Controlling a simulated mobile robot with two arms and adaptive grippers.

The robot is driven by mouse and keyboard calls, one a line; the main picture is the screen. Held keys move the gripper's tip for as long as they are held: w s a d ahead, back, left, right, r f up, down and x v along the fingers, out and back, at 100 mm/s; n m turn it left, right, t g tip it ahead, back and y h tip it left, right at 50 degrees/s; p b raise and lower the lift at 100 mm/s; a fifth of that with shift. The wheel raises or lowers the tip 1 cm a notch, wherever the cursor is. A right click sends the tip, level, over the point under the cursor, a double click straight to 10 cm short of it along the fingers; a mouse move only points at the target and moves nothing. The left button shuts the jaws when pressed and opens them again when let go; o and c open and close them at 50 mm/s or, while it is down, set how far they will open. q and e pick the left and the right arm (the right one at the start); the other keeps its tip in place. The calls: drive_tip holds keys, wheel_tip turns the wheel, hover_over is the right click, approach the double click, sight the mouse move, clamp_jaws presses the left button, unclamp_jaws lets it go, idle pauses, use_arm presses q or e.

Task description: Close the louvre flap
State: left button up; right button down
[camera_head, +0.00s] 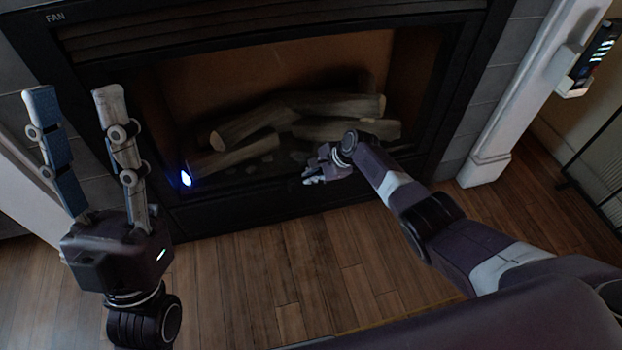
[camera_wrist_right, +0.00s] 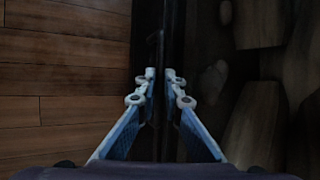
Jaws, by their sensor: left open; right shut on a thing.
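The louvre flap appears to be the dark panel (camera_head: 250,208) along the bottom front of the fireplace, below the log opening; its exact tilt is hard to tell in the dim light. My right gripper (camera_head: 316,180) is at the upper edge of this panel, in front of the logs. In the right wrist view my right gripper (camera_wrist_right: 161,76) has its fingertips close together on a thin dark edge (camera_wrist_right: 161,45), which I take to be the flap's. My left gripper (camera_head: 74,92) is raised at the left, fingers apart and empty, in front of the fireplace's left frame.
Several logs (camera_head: 340,104) lie in the firebox behind the panel. A small blue-white light (camera_head: 186,178) glows at its lower left. A white pillar (camera_head: 535,90) with a dark wall device (camera_head: 596,52) stands at right. The wooden floor (camera_head: 290,270) in front is clear.

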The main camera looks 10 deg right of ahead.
drive_tip(key=shift+w+d+r, duration=0.15)
drive_tip(key=shift+w+r, duration=0.2)
drive_tip(key=shift+w, duration=0.2)
drive_tip(key=c, duration=2)
unclamp_jaws()
drive_tip(key=shift+c, duration=0.2)
drive_tip(key=shift+f, duration=0.1)
drive_tip(key=shift+s, duration=0.2)
drive_tip(key=v, duration=0.7)
drive_tip(key=shift+r, duration=0.35)
drive_tip(key=shift+d, duration=0.1)
